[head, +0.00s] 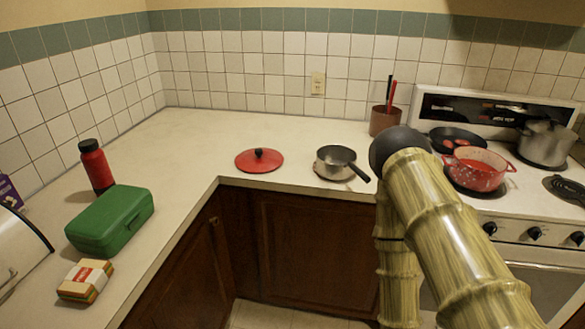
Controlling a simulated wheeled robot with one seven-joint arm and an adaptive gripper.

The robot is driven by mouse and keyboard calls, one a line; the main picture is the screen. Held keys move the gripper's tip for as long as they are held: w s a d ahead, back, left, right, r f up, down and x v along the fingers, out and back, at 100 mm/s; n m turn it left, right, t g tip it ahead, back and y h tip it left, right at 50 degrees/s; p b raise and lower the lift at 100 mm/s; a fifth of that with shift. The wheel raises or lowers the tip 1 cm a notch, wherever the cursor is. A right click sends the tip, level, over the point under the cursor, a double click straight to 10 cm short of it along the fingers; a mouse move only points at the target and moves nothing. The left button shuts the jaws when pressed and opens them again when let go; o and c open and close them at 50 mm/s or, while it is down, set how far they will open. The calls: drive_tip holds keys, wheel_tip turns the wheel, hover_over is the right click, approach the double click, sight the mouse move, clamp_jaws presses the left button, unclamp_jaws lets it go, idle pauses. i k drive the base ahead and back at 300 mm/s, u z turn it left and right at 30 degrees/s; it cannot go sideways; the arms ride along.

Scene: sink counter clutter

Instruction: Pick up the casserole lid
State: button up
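The casserole lid (243,161) is a round red disc with a black knob on top. It lies flat, knob up, on the counter near the inner corner, left of a small grey saucepan. A red speckled casserole pot (476,178) stands without a lid on the stove at the right. My gripper is not in view. My arm, with bamboo-patterned links and a dark joint, rises at the right in front of the counter edge and stove, apart from the lid in the picture.
The saucepan (335,155) stands close to the lid's right, its handle pointing toward the front edge. A utensil crock (383,121) is behind my arm. A green box (108,219), red bottle (96,167) and sandwich (86,281) are on the left counter. Counter behind the lid is clear.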

sight(258, 160)
drive_tip(key=z, duration=1.3)
drive_tip(key=k, duration=0.6)
drive_tip(key=u, duration=0.25)
drive_tip(key=i, duration=0.85)
drive_tip(key=u, duration=1.05)
drive_tip(key=i, duration=0.75)
drive_tip(key=u, duration=0.6)
